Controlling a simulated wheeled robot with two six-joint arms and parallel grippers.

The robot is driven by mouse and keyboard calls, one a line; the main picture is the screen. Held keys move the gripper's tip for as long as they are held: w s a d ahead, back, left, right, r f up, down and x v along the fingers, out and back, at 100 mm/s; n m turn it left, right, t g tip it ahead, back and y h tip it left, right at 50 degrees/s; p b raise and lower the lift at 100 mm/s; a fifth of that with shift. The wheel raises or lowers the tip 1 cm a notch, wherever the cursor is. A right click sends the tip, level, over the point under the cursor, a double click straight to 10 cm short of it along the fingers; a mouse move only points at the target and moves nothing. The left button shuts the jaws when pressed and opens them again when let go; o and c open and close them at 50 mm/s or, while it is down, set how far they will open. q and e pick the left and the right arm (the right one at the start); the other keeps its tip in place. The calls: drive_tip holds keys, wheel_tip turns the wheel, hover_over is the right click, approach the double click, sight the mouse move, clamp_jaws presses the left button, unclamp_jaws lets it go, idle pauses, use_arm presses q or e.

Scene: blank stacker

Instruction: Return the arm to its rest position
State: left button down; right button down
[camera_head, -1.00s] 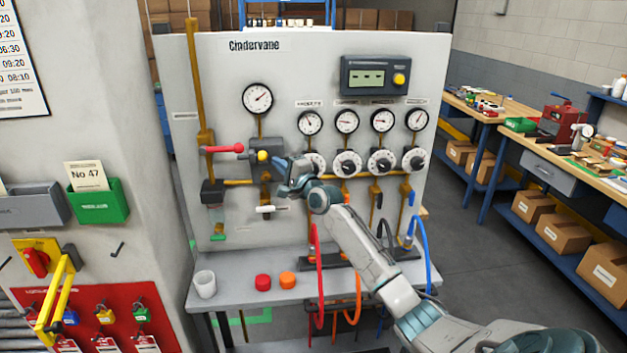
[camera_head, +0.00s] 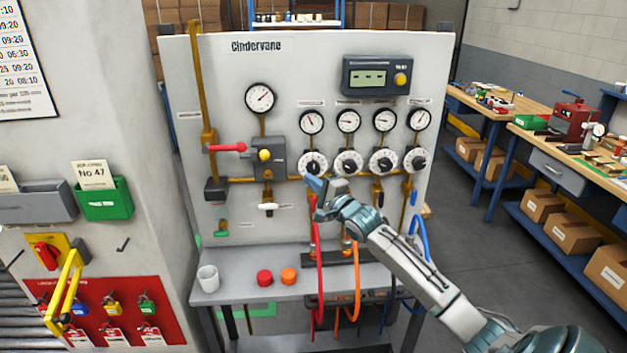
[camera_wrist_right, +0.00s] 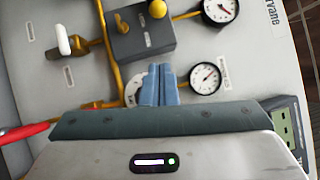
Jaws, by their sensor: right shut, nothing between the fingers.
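My right gripper (camera_head: 314,182) is in front of the panel (camera_head: 215,90), near the leftmost white dial (camera_head: 312,163). In the right wrist view its blue fingers (camera_wrist_right: 159,84) are together with nothing between them, and they cover part of a dial behind. The grey block with the yellow knob (camera_head: 265,155) is to the left of the gripper, apart from it. The block and knob also show at the top of the right wrist view (camera_wrist_right: 157,9). My right arm reaches in from the lower right. My left gripper is not in view.
A shelf under the panel holds a white cup (camera_head: 208,278), a red cap (camera_head: 264,277) and an orange cap (camera_head: 288,275). Red, orange and blue hoses hang close to my arm. Workbenches (camera_head: 575,150) stand at the right, with open floor before them.

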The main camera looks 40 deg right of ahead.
drive_tip(key=s+a+f+n+g, duration=0.45)
drive_tip(key=s+a+f, duration=0.3)
drive_tip(key=f, duration=0.25)
drive_tip(key=s+a+f+n+g, duration=0.3)
drive_tip(key=s+a+f+n, duration=0.35)
drive_tip(key=s+f, duration=0.3)
drive_tip(key=s+a+f+n+g, duration=0.2)
drive_tip(key=s+n+g, duration=0.1)
drive_tip(key=s, duration=0.5)
drive_tip(key=s+a+f+n+g+h, duration=0.1)
drive_tip(key=s+a+n+g, duration=0.15)
drive_tip(key=s, duration=0.55)
drive_tip(key=s+a+f+n+g, duration=0.2)
drive_tip(key=s+n+g, duration=0.1)
drive_tip(key=s, duration=0.6)
wheel_tip(320, 180, down, 36)
drive_tip(key=d+g+b, duration=0.1)
drive_tip(key=d+b, duration=0.2)
drive_tip(key=b, duration=0.2)
drive_tip(key=s+f+g+b, duration=0.1)
drive_tip(key=s+f+b, duration=0.2)
drive_tip(key=s+f, duration=1.5)
wheel_tip(320, 180, down, 4)
drive_tip(key=shift+s+d+r, duration=0.1)
drive_tip(key=shift+s+d, duration=0.25)
